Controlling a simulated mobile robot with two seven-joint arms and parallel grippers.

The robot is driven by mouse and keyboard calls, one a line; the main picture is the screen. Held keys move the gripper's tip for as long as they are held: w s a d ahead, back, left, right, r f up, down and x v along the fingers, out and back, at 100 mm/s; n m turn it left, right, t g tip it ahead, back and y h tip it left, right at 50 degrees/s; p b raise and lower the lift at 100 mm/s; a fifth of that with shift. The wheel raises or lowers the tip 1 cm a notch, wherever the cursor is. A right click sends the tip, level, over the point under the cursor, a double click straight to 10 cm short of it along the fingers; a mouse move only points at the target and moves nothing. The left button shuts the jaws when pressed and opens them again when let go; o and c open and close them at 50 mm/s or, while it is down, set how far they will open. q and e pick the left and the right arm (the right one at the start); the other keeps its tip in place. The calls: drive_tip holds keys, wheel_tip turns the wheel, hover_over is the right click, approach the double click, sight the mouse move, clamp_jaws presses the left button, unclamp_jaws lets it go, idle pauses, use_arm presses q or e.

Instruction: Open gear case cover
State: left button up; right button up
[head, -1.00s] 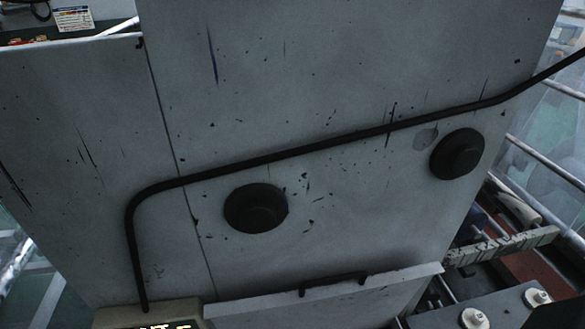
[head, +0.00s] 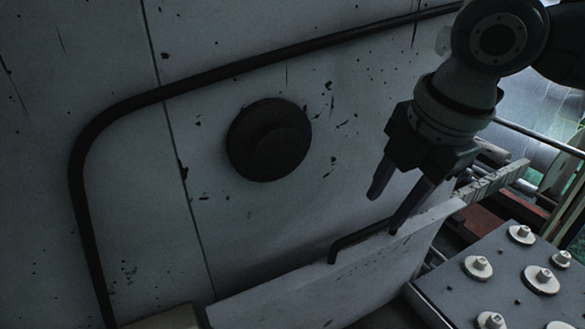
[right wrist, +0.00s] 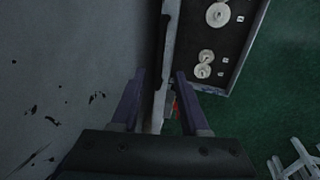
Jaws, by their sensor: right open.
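The gear case cover (head: 345,280) is a pale grey panel at the bottom of the head view, standing on edge near the speckled wall. A black bar handle (head: 358,240) is on its upper edge. My right gripper (head: 388,208) is open, fingers pointing down. One finger is close to the handle's right end; I cannot tell whether they touch. In the right wrist view the panel's edge (right wrist: 160,70) shows between the two finger lines (right wrist: 160,95). The gear case (head: 445,285) lies right of the cover, with several pale gears on top. My left gripper is not in view.
The large grey wall (head: 230,220) carries a round black knob (head: 268,140) and a long bent black pipe (head: 240,65). A ribbed pale bar (head: 495,182) and metal rails stand behind the gear case. Green floor (right wrist: 270,90) is right of the case.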

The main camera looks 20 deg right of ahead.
sight(369, 229)
drive_tip(key=shift+x, duration=2.65)
clamp_jaws()
